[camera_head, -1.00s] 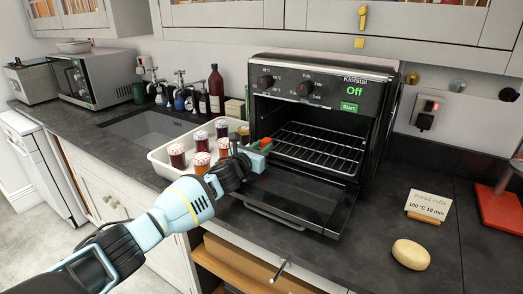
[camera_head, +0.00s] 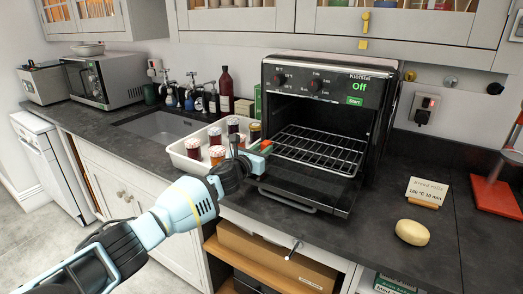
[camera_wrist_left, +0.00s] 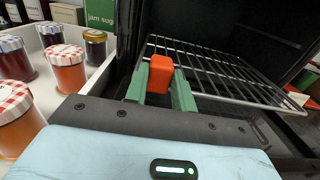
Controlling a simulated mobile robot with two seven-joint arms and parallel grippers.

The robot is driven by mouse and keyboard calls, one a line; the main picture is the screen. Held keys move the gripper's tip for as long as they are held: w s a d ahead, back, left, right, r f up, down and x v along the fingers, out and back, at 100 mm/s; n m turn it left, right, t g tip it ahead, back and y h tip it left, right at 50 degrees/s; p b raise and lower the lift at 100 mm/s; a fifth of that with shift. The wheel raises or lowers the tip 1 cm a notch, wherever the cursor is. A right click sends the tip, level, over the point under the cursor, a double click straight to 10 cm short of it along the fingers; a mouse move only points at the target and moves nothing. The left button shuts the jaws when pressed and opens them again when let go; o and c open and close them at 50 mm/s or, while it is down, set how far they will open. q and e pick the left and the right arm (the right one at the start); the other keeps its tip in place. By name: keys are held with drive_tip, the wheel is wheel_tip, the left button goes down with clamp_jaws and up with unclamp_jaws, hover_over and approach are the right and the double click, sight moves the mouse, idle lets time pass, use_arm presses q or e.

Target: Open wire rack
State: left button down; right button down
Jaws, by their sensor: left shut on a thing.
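The wire rack (camera_head: 318,148) sits level in the black toaster oven (camera_head: 385,115), whose glass door (camera_head: 305,187) is folded down. The rack's front edge is near the oven's mouth. My right gripper is not in view.
A white tray (camera_head: 178,158) of jam jars stands close to the left of the oven and my gripper. A bread roll (camera_head: 412,232) and a card reading 180 °C 10 min (camera_head: 428,191) are on the counter at right. The oven display reads Off.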

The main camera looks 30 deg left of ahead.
use_arm(q)
drive_tip(key=shift+w, duration=0.15)
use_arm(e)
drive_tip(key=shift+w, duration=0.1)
use_arm(q)
drive_tip(key=c, duration=1.4)
unclamp_jaws()
drive_tip(key=shift+c, duration=0.2)
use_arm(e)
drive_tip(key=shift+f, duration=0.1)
